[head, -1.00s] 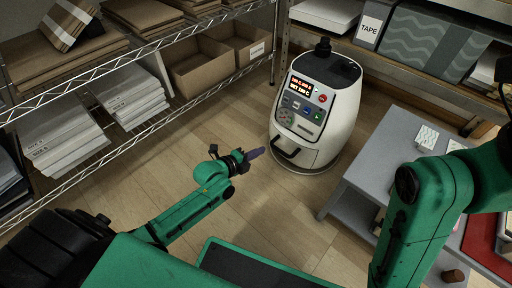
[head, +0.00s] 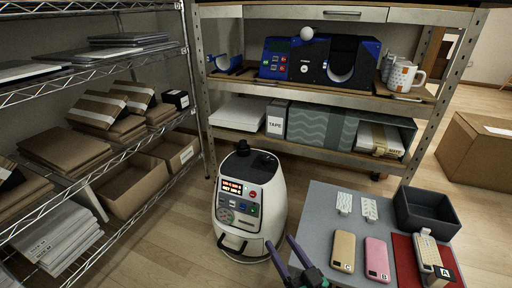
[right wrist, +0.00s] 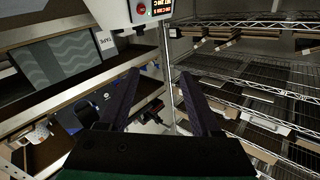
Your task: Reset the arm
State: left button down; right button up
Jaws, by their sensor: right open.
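My right gripper (head: 282,241) shows at the bottom edge of the head view, with its two dark purple fingers spread and nothing between them. The same gripper fills the lower part of the right wrist view (right wrist: 157,78), open and empty. In the head view it is in front of the white rounded machine and left of the grey table. Most of my right arm is out of the head view. My left gripper is in neither view now.
The white machine (head: 249,203) stands on the floor near the gripper. The grey table (head: 318,212) holds phone cases and a dark bin (head: 427,213). A workbench behind holds a blue mug press (head: 318,62) and a patterned mug (head: 404,76). Wire shelving (head: 95,82) lines the left.

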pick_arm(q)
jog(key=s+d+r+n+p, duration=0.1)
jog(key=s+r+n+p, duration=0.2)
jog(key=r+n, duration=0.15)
pick_arm(e)
jog(key=s+f+g, duration=0.6)
jog(key=s+f, duration=0.5)
jog(key=f, duration=0.2)
pick_arm(q)
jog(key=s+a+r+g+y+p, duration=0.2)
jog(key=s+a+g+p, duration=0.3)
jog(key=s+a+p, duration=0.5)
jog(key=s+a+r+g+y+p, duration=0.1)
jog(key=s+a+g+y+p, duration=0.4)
jog(key=p, duration=2.1)
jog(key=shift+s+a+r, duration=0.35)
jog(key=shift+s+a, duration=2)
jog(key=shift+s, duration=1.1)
pick_arm(e)
jog(key=s+d+r+g+h, duration=0.2)
jog(key=s+d+g+h, duration=0.1)
jog(key=s+d, duration=0.6)
jog(key=s+d+r+g+h, duration=0.3)
jog(key=s+d+g, duration=0.3)
jog(key=s+d, duration=0.4)
jog(key=shift+s+d+r+h, duration=0.15)
jog(key=shift+s+r+h, duration=0.1)
jog(key=shift+s+h, duration=0.6)
